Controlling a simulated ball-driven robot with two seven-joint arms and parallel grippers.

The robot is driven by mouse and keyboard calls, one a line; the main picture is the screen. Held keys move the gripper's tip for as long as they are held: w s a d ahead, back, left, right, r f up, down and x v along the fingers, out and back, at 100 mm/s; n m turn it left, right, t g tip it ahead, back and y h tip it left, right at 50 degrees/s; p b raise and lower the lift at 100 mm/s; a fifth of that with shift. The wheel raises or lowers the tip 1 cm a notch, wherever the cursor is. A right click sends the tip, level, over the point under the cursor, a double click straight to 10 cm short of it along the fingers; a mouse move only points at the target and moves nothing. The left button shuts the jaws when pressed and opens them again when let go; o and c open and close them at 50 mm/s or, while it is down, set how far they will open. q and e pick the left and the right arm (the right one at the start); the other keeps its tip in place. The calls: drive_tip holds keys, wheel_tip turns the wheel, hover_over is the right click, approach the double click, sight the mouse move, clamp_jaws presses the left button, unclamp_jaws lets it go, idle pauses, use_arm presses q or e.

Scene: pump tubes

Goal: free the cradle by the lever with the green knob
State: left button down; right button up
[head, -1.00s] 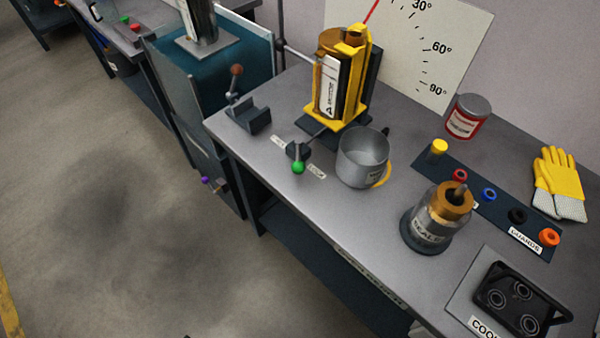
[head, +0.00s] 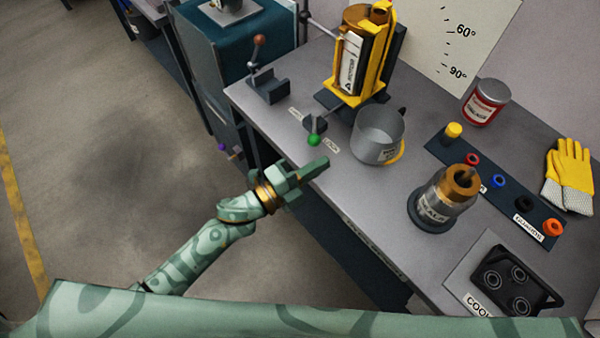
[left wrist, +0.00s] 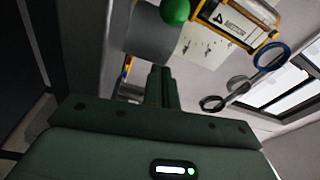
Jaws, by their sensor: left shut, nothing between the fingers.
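The lever's green knob (head: 314,140) stands at the near edge of the bench, between two small paper labels. In the left wrist view the shut fingers (left wrist: 161,85) point towards the green knob (left wrist: 175,11), which shows at the top edge. The cradle (left wrist: 238,22) shows there behind it. My right gripper is not in view.
A metal pot (head: 377,136) stands right of the knob. A bracket with a brown-knobbed lever (head: 267,85) is to the left.

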sight(315, 129)
use_arm(q)
drive_tip(key=x, duration=0.3)
drive_tip(key=shift+w+d, duration=0.25)
drive_tip(key=shift+d, duration=0.1)
drive_tip(key=shift+w+a+f+b, duration=0.2)
drive_tip(key=shift+w+a+b, duration=0.15)
drive_tip(key=shift+a, duration=0.2)
drive_tip(key=shift+w+a+f+b, duration=0.2)
drive_tip(key=shift+w+a, duration=0.15)
drive_tip(key=shift+a, duration=0.25)
drive_tip(key=shift+w+a, duration=0.35)
drive_tip(key=shift+a, duration=0.25)
drive_tip(key=shift+a, duration=0.1)
